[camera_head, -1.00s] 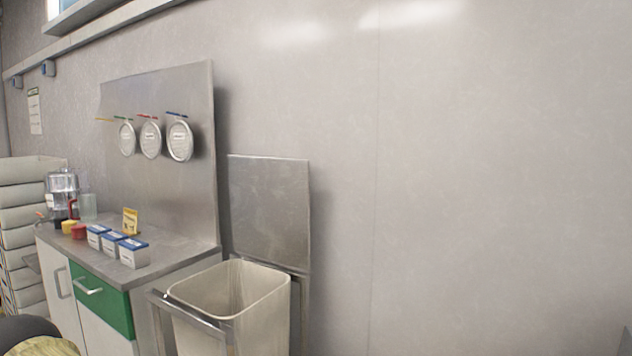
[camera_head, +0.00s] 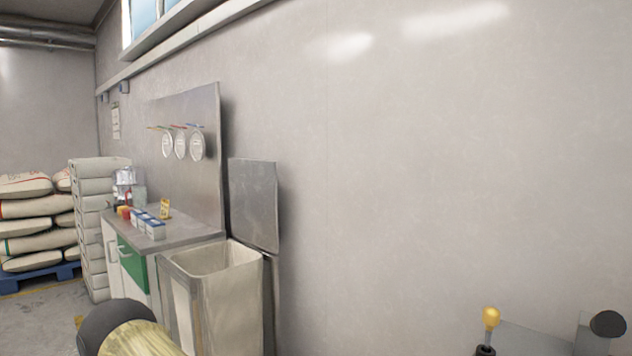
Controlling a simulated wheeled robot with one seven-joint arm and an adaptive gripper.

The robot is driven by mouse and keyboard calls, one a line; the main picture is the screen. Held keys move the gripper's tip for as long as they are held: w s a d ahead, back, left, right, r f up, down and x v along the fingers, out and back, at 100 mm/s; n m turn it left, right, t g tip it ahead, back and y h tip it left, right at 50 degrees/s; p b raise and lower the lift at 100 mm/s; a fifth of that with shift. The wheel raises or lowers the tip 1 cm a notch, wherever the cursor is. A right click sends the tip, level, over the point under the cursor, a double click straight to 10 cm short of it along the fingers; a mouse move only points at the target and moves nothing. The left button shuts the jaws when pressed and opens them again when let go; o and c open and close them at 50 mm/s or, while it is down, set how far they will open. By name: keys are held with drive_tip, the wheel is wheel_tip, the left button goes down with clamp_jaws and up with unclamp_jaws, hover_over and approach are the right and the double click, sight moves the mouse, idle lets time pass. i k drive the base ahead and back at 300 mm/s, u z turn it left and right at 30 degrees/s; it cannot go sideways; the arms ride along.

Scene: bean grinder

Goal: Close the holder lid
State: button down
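The holder lid (camera_head: 254,203) is a flat grey metal panel in the head view. It stands upright, open, at the back of the holder, close to the wall. The holder (camera_head: 167,268) is a metal frame around a tall cream bin (camera_head: 232,300) with an open top. The bin's inside shows from above and looks empty as far as I can see. My gripper is not in view.
A counter (camera_head: 190,236) with a green drawer (camera_head: 132,264) and several small boxes (camera_head: 150,226) stands left of the holder. Sacks (camera_head: 30,222) lie on a blue pallet (camera_head: 42,277) at the far left. A yellow-knobbed lever (camera_head: 490,318) shows at the lower right. A dark round-ended object (camera_head: 115,325) is in the left foreground.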

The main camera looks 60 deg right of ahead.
sight(253, 183)
drive_tip(key=k, duration=0.25)
drive_tip(key=z, duration=0.7)
